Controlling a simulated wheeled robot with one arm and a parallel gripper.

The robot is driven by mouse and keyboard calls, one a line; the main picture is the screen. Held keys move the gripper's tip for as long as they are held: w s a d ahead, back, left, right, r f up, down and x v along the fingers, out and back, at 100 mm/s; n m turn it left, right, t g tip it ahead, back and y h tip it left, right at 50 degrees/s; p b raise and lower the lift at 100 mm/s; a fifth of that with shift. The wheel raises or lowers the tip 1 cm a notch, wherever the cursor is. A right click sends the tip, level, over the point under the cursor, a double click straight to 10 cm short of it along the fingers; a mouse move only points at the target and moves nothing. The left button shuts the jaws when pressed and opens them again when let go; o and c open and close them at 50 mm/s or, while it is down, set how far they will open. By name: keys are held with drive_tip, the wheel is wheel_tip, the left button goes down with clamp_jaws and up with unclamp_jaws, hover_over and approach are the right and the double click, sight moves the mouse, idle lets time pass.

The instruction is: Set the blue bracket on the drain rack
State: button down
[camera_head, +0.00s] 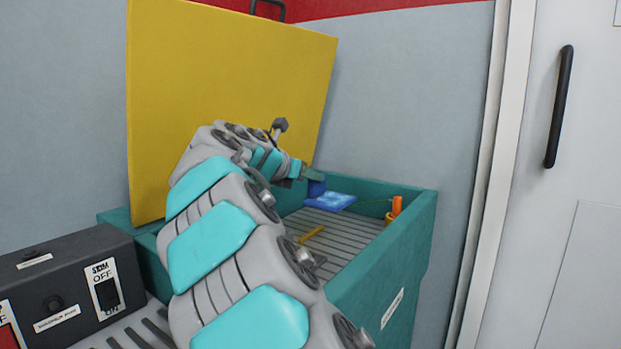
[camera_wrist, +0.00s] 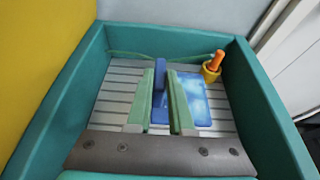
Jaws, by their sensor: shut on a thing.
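The blue bracket (camera_head: 330,201) has a flat, mottled light-blue plate and a darker blue upright part. My gripper (camera_head: 312,174) is shut on the upright part, above the drain rack (camera_head: 352,237), a grey slatted floor inside a teal bin. In the wrist view, the upright part (camera_wrist: 159,75) stands between my two green fingers (camera_wrist: 160,92), and the flat plate (camera_wrist: 196,100) extends to the right, partly hidden by the right finger. I cannot tell whether the plate touches the slats.
A yellow cup (camera_wrist: 211,73) with an orange-handled item (camera_wrist: 217,59) stands in the bin's far right corner. A small yellow piece (camera_head: 312,235) shows over the slats. Teal walls (camera_head: 425,225) enclose the rack. A yellow panel (camera_head: 225,80) rises at left; a dark switch box (camera_head: 75,285) sits front left.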

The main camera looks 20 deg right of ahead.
drive_tip(key=shift+r, duration=1.8)
